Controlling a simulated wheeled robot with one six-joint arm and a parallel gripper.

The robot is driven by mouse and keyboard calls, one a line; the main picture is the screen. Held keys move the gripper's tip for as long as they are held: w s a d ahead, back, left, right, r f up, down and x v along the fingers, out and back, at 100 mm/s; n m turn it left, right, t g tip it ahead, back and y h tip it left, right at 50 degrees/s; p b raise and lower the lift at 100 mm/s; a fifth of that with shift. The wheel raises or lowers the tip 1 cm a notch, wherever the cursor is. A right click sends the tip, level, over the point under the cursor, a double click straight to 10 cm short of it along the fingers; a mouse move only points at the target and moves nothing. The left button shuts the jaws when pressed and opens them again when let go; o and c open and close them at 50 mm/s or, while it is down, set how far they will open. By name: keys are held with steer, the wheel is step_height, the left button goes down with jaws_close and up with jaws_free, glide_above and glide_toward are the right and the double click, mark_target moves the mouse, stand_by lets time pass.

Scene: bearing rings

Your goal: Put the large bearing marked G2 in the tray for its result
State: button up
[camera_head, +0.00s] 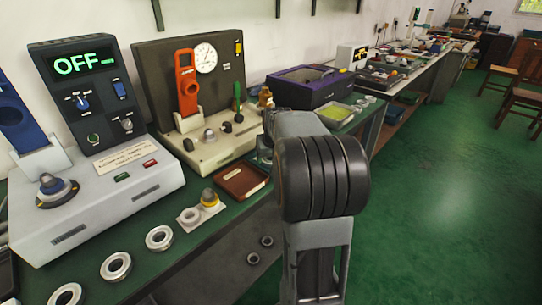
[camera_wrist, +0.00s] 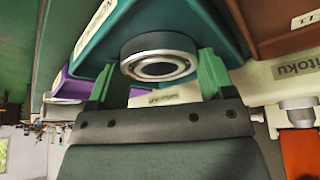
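A bearing ring (camera_wrist: 160,57) with a dark outer side and bright metal face sits between the two green fingers of my gripper (camera_wrist: 158,75) in the wrist view. The fingers appear closed on its sides; no mark can be read on it. Behind the ring is a teal tray (camera_wrist: 215,25) with a white label on its edge. The ring's height over the tray cannot be told. A brown tray (camera_wrist: 275,15) is beside it, and also shows in the head view (camera_head: 232,183). In the head view my arm hides my gripper, the held ring and most of the teal tray.
Several loose rings lie along the bench front, including one at the near corner (camera_head: 115,266). A grey unit reading OFF (camera_head: 85,65), a dial-gauge stand (camera_head: 205,58) and a purple box (camera_head: 308,88) stand behind. Two rings lie lower down (camera_head: 253,258).

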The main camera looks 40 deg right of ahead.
steer(key=shift+s+a+f, duration=0.1)
steer(key=shift+s+f, duration=0.1)
steer(key=shift+f, duration=0.45)
steer(key=shift+r+p, duration=0.35)
steer(key=shift+r, duration=0.05)
steer(key=w+p+v, duration=0.1)
steer(key=p+v, duration=0.2)
steer(key=v, duration=0.9)
steer(key=s+a+f, duration=0.1)
steer(key=a, duration=0.3)
steer(key=s+a+f+n, duration=0.1)
steer(key=s+a, duration=0.1)
steer(key=a, duration=0.2)
steer(key=s+a+f+n+y, duration=0.1)
steer(key=a, duration=0.3)
steer(key=shift+s+f+g, duration=0.15)
steer(key=shift+s+g, duration=0.15)
steer(key=shift+s, duration=0.1)
steer(key=s+a+f+n, duration=0.1)
steer(key=s+a+f, duration=0.1)
steer(key=s+a, duration=0.1)
steer(key=s+a+f+n, duration=0.1)
steer(key=s+a+f, duration=0.3)
steer(key=s+a, duration=0.1)
steer(key=shift+s+a+f+n+g+y, duration=0.3)
steer(key=shift+a+f+n+g+y, duration=0.1)
